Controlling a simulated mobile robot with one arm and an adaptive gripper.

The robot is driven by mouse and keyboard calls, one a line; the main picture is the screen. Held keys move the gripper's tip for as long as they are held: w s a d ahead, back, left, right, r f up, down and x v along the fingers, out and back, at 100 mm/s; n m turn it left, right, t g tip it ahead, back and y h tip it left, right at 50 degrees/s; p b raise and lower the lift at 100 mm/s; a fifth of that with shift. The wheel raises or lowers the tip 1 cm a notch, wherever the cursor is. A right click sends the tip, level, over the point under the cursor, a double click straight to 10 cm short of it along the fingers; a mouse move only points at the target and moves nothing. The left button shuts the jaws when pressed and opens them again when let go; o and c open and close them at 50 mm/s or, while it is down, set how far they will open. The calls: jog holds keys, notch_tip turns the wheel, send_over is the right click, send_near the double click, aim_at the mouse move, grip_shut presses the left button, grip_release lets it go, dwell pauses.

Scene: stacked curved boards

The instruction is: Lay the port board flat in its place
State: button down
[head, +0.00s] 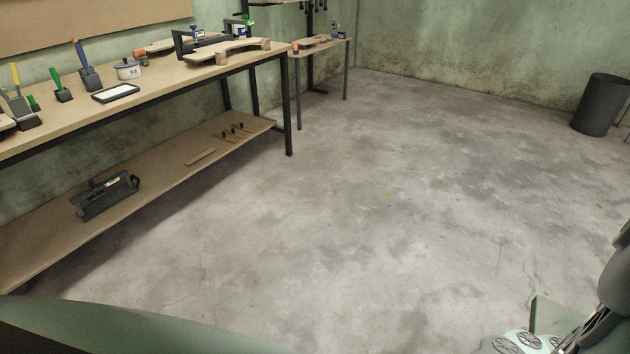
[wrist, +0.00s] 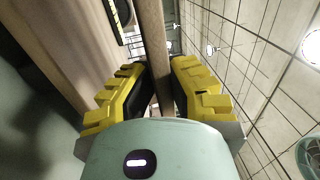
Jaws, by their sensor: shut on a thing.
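My gripper (wrist: 160,70) shows in the wrist view, with its yellow-and-black fingers shut on a narrow light-brown wooden piece (wrist: 152,32). It looks like a board seen edge-on, and its lower part is hidden between the fingers. I cannot tell from its look whether it is the port board. In the head view a curved board (head: 228,50) rests raised on small wooden blocks at the bench's right end. Another flat board (head: 170,46) lies behind it, partly hidden. The gripper and held piece are not clear in the head view.
A long workbench (head: 160,78) on the left carries brushes, a tin (head: 128,70), a dark-rimmed tray (head: 116,92) and clamps (head: 200,42). A toolbox (head: 104,195) sits on its lower shelf. A smaller table (head: 318,48) stands beyond. A dark bin (head: 600,104) stands far right. The middle floor is clear.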

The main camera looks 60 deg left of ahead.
dwell(0.4)
jog(key=shift+s+a+f+b, duration=0.1)
jog(key=shift+a+f+b, duration=0.1)
jog(key=shift+b, duration=0.7)
notch_tip(320, 180, down, 7)
jog(key=b, duration=0.7)
jog(key=shift+d+f+b, duration=0.1)
jog(key=shift+b, duration=0.25)
jog(key=shift+f+b, duration=0.55)
jog(key=shift+b, duration=0.25)
jog(key=c, duration=1.1)
grip_release()
jog(key=shift+c, duration=0.2)
jog(key=shift+f, duration=0.2)
